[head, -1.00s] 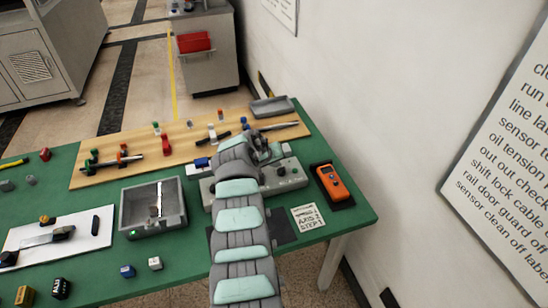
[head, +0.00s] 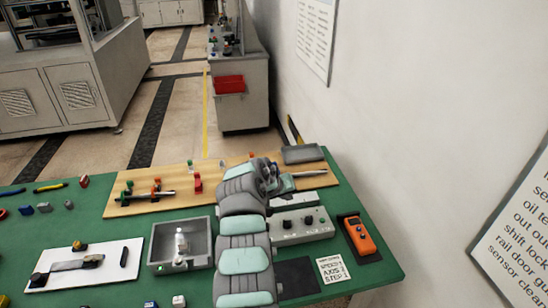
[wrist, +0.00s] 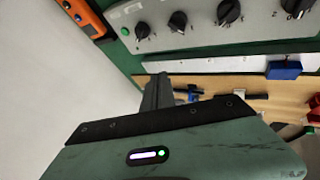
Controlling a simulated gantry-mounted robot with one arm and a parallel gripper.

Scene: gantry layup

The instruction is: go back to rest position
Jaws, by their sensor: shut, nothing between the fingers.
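My gripper (head: 273,183) is at the far end of my grey and pale-green arm in the head view. It hangs over the right part of the wooden board, just behind the grey control box (head: 301,228). In the wrist view my gripper (wrist: 157,88) shows as dark fingers close together, with nothing visible between them. The control box with its black knobs (wrist: 178,20) is at the top of that view. My arm hides part of the bench below it.
The wooden board (head: 140,209) holds clamps and rods, with a grey tray (head: 303,154) at its right end. A grey open box (head: 206,262) stands left of my arm. An orange meter (head: 359,236) lies at right. The wall is close on the right.

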